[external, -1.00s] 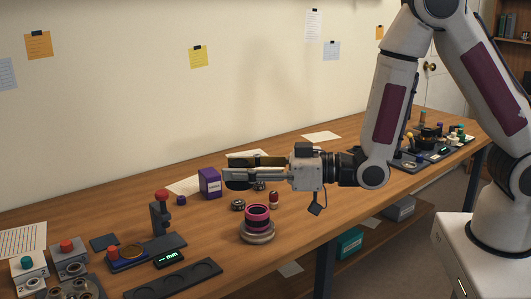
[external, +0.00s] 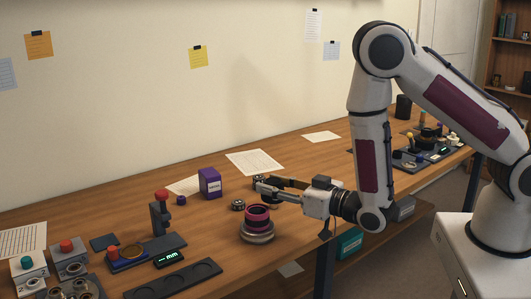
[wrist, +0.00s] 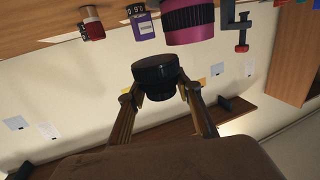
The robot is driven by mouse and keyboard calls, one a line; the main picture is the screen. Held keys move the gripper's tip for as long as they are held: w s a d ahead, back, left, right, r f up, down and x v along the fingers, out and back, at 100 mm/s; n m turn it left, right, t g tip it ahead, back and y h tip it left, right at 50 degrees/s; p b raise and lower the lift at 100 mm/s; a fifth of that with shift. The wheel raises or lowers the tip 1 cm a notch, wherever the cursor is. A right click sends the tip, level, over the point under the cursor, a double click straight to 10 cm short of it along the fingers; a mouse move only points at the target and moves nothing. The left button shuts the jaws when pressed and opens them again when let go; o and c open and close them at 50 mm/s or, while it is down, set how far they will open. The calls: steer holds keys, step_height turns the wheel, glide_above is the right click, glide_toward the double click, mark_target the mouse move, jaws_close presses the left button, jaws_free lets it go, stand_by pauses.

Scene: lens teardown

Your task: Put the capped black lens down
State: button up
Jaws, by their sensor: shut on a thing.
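The capped black lens (wrist: 156,72) is between my two fingertips in the wrist view, with its dark round face turned toward the table side. My gripper (wrist: 160,92) is shut on it. In the external view my gripper (external: 266,187) is low over the workbench, reaching left, just behind and right of the magenta ring on its grey base. There the lens is hard to make out between the fingers, and I cannot tell whether it touches the bench.
The magenta ring (external: 257,214) stands close to my fingers. A purple box (external: 210,183) and a small metal ring (external: 238,204) are to the left. A red-topped clamp (external: 161,210) and black tray (external: 173,279) are farther left. Bare bench lies behind, around a paper sheet (external: 254,162).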

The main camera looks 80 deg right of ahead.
steer(key=s+d+r+m+g+h, duration=0.1)
steer(key=s+d+m+g+h, duration=0.6)
steer(key=s+d, duration=0.5)
steer(key=s+g, duration=0.1)
steer(key=s, duration=0.1)
steer(key=shift+s+m+g+h, duration=0.3)
steer(key=shift+s+m+h, duration=0.1)
steer(key=shift+f, duration=0.1)
steer(key=shift+f, duration=2.75)
steer(key=shift+f, duration=0.15)
steer(key=shift+f, duration=1.7)
steer(key=shift+f, duration=0.2)
steer(key=o, duration=1.2)
